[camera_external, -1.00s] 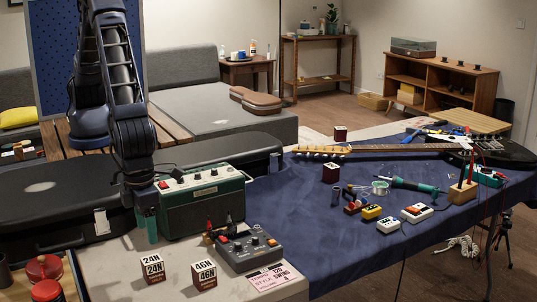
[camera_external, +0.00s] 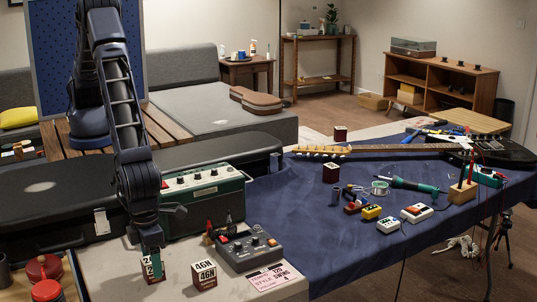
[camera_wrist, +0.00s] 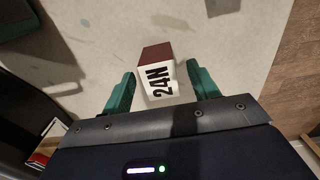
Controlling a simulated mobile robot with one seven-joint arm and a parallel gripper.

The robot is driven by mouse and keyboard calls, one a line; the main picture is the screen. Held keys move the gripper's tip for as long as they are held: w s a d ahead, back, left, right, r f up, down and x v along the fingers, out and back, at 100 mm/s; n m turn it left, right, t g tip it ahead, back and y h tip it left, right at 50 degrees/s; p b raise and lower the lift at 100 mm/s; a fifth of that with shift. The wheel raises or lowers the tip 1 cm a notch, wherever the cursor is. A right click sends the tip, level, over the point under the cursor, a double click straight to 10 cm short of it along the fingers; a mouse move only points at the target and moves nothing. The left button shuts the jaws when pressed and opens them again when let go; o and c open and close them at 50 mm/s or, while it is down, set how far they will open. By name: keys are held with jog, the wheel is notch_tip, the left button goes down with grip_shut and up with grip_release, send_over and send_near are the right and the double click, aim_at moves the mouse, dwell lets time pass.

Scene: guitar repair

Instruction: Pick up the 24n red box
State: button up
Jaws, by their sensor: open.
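The 24N box (camera_external: 153,271), red and white with black lettering, stands on the light table at the lower left of the external view. My gripper (camera_external: 151,262) is down in front of it there and hides part of its label. In the wrist view the 24N box (camera_wrist: 158,76) lies between the two green fingers of my gripper (camera_wrist: 161,88), with a gap on each side. The fingers are open. A similar 46N box (camera_external: 204,275) stands to the right of the 24N box.
A grey device with knobs (camera_external: 248,250) and a pink card (camera_external: 274,278) lie right of the 46N box. A green amplifier (camera_external: 203,200) stands behind. Red-lidded jars (camera_external: 45,270) stand to the left. Bare table (camera_external: 115,262) shows left of the 24N box.

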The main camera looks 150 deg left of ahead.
notch_tip(320, 180, down, 2)
jog(key=shift+f, duration=0.1)
jog(key=shift+c, duration=0.4)
jog(key=c, duration=1.1)
jog(key=shift+o, duration=0.2)
